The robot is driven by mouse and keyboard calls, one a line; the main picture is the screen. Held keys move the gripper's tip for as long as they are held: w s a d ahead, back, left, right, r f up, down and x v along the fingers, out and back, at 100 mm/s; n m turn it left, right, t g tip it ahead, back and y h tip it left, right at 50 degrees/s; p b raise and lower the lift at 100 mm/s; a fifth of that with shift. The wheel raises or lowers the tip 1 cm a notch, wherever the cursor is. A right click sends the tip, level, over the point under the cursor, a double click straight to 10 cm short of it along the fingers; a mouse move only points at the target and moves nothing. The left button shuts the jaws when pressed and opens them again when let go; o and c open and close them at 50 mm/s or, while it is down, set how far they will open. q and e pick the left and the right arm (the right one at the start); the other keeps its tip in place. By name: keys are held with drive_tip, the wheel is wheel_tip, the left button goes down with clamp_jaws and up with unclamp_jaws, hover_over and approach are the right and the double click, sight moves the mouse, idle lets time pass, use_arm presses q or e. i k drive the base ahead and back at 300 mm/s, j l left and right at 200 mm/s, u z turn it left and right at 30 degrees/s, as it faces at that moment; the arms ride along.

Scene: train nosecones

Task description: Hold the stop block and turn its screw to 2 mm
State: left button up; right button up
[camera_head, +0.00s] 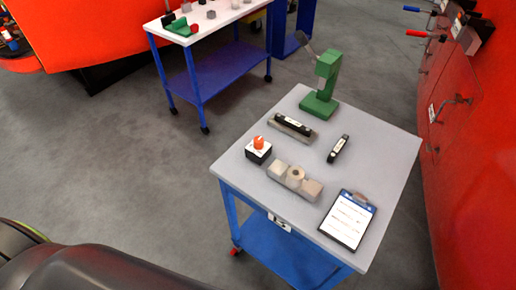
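A grey-beige metal block piece (280,172) with a pale round disc (298,174) lies near the front of the grey-topped cart (235,178). It looks like the stop block, but I cannot be sure. No screw or millimetre scale can be made out at this size. Neither of my grippers is in view.
On the cart are a black-and-white box with an orange knob (259,144), a bar on a base (292,127), a small black tool (338,149), a green press (321,103) and a clipboard (347,220). Another cart (210,32) stands behind. Red panels (460,150) flank the right. Floor on the left is clear.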

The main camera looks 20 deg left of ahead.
sight(259, 141)
drive_tip(key=j+z, duration=0.25)
drive_tip(key=z, duration=0.2)
drive_tip(key=i+j+z, duration=0.1)
drive_tip(key=j+z, duration=0.2)
drive_tip(key=z, duration=0.2)
drive_tip(key=j+z, duration=0.25)
drive_tip(key=z, duration=0.2)
drive_tip(key=j+z, duration=0.25)
drive_tip(key=z, duration=0.25)
drive_tip(key=k, duration=0.05)
